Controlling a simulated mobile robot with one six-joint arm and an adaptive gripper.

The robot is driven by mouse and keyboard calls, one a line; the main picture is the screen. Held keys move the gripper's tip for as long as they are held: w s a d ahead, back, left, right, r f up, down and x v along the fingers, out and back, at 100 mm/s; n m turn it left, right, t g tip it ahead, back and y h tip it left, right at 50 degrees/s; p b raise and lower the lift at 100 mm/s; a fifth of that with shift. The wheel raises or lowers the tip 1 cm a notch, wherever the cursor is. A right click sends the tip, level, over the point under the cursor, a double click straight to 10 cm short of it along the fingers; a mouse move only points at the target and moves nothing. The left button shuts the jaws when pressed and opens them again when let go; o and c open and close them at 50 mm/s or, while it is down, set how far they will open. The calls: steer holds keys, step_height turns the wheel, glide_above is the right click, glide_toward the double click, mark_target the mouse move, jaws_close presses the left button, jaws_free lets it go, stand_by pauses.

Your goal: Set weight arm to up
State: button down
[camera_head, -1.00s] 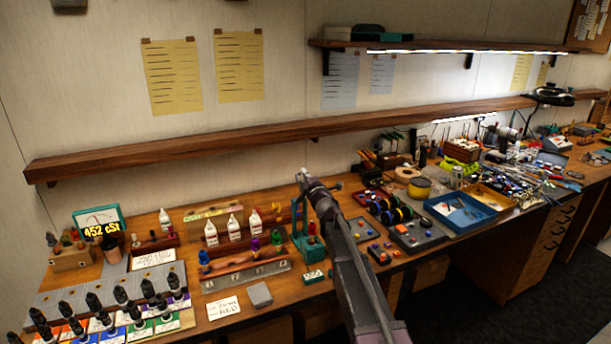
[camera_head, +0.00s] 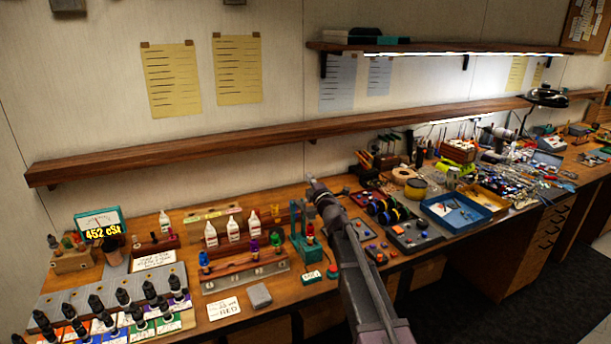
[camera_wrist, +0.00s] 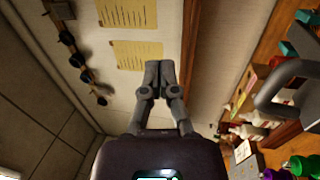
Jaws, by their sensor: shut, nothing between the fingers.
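My gripper (camera_head: 314,183) is shut and empty, raised above the middle of the bench in the head view. In the wrist view its two fingertips (camera_wrist: 160,74) meet, with the wall behind them. A teal stand (camera_head: 300,240) with a red part stands on the bench just below and left of my gripper. A thick grey bent bar (camera_wrist: 290,92) shows at the right of the wrist view, apart from the fingers. I cannot tell for sure which part is the weight arm, and my arm hides some of the bench there.
A rack of white bottles (camera_head: 233,229) stands left of the teal stand. Spools (camera_head: 385,210) and a blue tray (camera_head: 456,212) lie to the right. A long wooden shelf (camera_head: 200,148) runs along the wall behind. There is free air above the bench.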

steer(key=s+d+r+p, duration=0.2)
steer(key=s+d, duration=0.1)
steer(key=s, duration=0.3)
steer(key=shift+s+r, duration=0.15)
steer(key=shift+s, duration=0.15)
steer(key=s+d+f+m+g+h, duration=0.35)
steer(key=d+f+m+h, duration=0.25)
steer(key=d+m, duration=0.25)
steer(key=s+d+f+m+g+h, duration=0.3)
steer(key=s+d+f+m+h, duration=0.3)
steer(key=d+m, duration=0.25)
steer(key=s+f+m+g+y, duration=0.1)
steer(key=s+f+m+g, duration=0.1)
steer(key=s, duration=0.5)
steer(key=s+f+m+g+y, duration=0.1)
steer(key=s+f+m+g, duration=0.1)
steer(key=s+f+g, duration=0.3)
steer(key=s+f+m+g+y+b, duration=0.1)
steer(key=s+f+g, duration=0.3)
steer(key=s, duration=0.6)
steer(key=shift+s+d+m+g, duration=0.3)
steer(key=shift+m+g, duration=0.05)
steer(key=shift+m, duration=0.25)
